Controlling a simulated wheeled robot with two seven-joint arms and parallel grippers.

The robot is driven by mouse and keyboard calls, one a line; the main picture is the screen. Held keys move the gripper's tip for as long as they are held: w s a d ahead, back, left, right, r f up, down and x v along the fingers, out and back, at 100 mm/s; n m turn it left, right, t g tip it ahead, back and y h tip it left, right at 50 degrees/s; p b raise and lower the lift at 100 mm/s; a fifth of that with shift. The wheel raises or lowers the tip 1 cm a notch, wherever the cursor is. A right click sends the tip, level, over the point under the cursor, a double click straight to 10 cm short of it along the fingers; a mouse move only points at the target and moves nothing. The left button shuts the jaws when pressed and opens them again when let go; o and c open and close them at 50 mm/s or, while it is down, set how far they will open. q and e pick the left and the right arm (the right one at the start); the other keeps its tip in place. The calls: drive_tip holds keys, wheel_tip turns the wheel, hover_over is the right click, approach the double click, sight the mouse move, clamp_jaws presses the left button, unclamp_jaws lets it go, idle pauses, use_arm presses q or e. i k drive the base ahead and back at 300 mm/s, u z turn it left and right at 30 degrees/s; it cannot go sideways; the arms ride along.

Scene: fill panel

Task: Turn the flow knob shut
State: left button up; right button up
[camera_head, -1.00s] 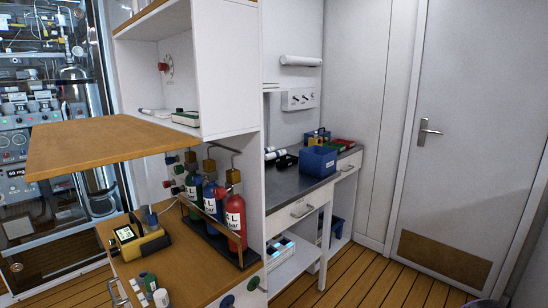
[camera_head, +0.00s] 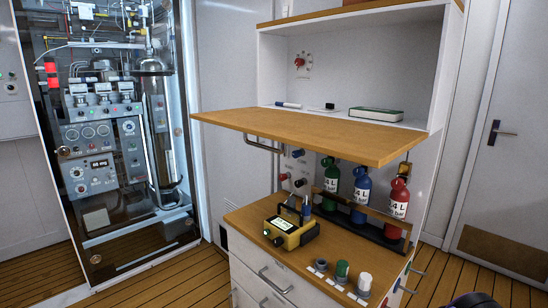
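No label tells me which knob is the flow knob. A small round dial with a red knob (camera_head: 300,62) is on the back wall of the upper white shelf. Under the wooden shelf board, a blue knob (camera_head: 298,153), a red knob (camera_head: 285,177) and a dark knob (camera_head: 300,183) stick out near the gas bottles. How far any of them is turned is too small to tell.
Green (camera_head: 331,176), blue (camera_head: 361,184) and red bottles (camera_head: 397,204) stand in a rack. A yellow meter (camera_head: 291,232) sits on the wooden counter (camera_head: 246,218). The wooden board (camera_head: 310,134) overhangs it. A glass-fronted equipment cabinet (camera_head: 120,130) stands left; floor shows between.

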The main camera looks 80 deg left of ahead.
sight(296, 154)
drive_tip(key=u, duration=1.6)
